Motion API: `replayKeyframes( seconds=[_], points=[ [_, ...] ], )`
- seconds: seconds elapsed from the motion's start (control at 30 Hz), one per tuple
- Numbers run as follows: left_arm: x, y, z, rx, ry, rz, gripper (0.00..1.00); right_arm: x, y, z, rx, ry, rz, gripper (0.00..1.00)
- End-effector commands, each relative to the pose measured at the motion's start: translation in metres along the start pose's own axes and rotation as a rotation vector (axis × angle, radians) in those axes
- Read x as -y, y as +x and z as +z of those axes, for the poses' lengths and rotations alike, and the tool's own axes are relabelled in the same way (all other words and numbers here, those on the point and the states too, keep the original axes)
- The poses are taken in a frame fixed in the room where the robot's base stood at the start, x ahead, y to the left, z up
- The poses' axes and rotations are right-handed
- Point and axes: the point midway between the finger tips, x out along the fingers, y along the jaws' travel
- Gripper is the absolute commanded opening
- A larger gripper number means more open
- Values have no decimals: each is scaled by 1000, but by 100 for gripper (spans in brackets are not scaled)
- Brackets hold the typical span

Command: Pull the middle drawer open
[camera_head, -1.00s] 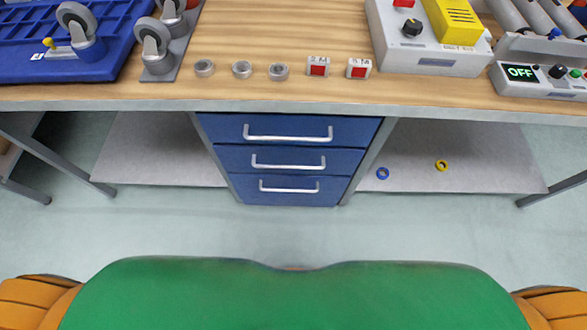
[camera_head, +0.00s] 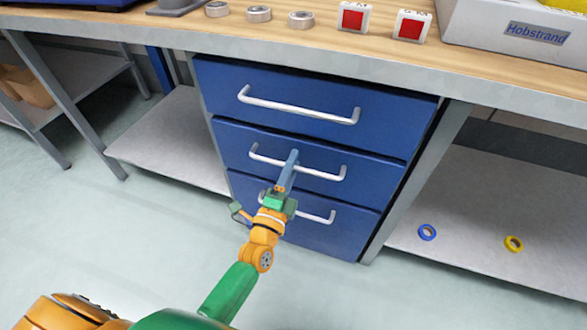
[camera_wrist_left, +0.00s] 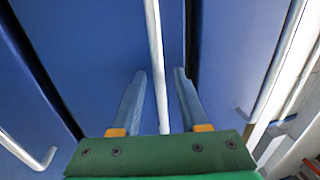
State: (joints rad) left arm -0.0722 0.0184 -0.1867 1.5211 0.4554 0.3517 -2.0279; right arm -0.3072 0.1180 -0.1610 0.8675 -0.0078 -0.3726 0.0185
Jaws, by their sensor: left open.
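The middle drawer (camera_head: 235,140) is a blue front with a white bar handle (camera_head: 325,172), between two similar drawers, and looks flush with them. My left gripper (camera_head: 293,153) reaches up to this handle from below. In the left wrist view, the open gripper (camera_wrist_left: 160,74) has one finger on each side of the white handle (camera_wrist_left: 155,60), with gaps showing between bar and fingers. The gripper and wrist hide part of the middle and bottom handles in the head view. My right gripper is not in view.
The top drawer (camera_head: 300,85) and bottom drawer (camera_head: 335,240) have similar white handles. The wooden worktop (camera_head: 335,45) overhangs above. A shelf (camera_head: 480,200) to the right holds a blue ring (camera_head: 427,232) and a yellow ring (camera_head: 514,243). The floor in front is clear.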

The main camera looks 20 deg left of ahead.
Motion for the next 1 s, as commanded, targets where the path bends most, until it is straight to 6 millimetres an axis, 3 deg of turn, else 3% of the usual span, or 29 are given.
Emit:
replayKeyframes(
  seconds=[0.2,0.37,0.4,1.0],
  points=[
    [0,1,0,0,0,2,44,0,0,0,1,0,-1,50],
    [0,1,0,-1,0,2,3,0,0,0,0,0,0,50],
    [-1,1,0,-1,0,2,0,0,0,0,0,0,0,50],
    [-1,1,0,-1,0,3,0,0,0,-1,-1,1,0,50]
  ],
)
